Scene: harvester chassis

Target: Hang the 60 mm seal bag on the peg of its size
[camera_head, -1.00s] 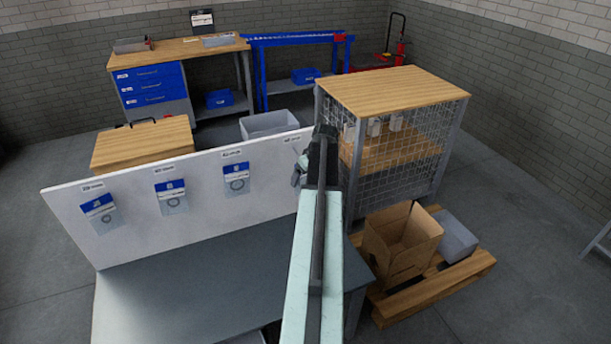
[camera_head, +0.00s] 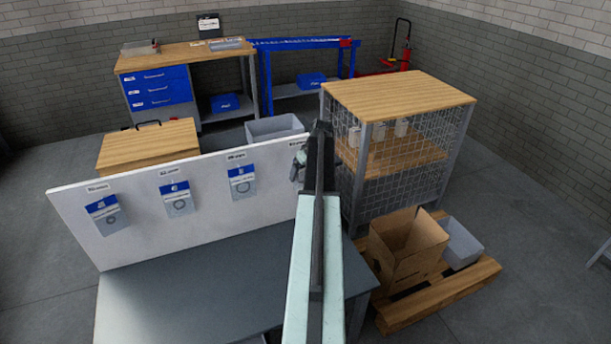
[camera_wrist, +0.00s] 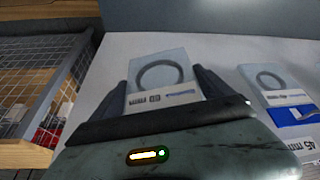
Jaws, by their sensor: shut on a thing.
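My gripper (camera_wrist: 163,92) is shut on a clear seal bag (camera_wrist: 162,72) with a dark ring and a white label reading "60 mm", upside down in the wrist view. In the head view my gripper (camera_head: 300,168) is at the right end of the white board (camera_head: 140,245), and my arm hides most of the held bag. Whether the bag touches the board or a peg cannot be told. The neighbouring bag (camera_wrist: 270,85), by a "45 mm" tag (camera_wrist: 302,148), hangs on the board to the right in the wrist view. The peg for 60 mm is hidden.
Three bags with blue headers hang on the board: left (camera_head: 106,215), middle (camera_head: 177,198), right (camera_head: 242,182). A grey bench top (camera_head: 190,290) lies bare before it. A mesh cage (camera_head: 400,165) and an open carton (camera_head: 405,250) on a pallet stand to the right.

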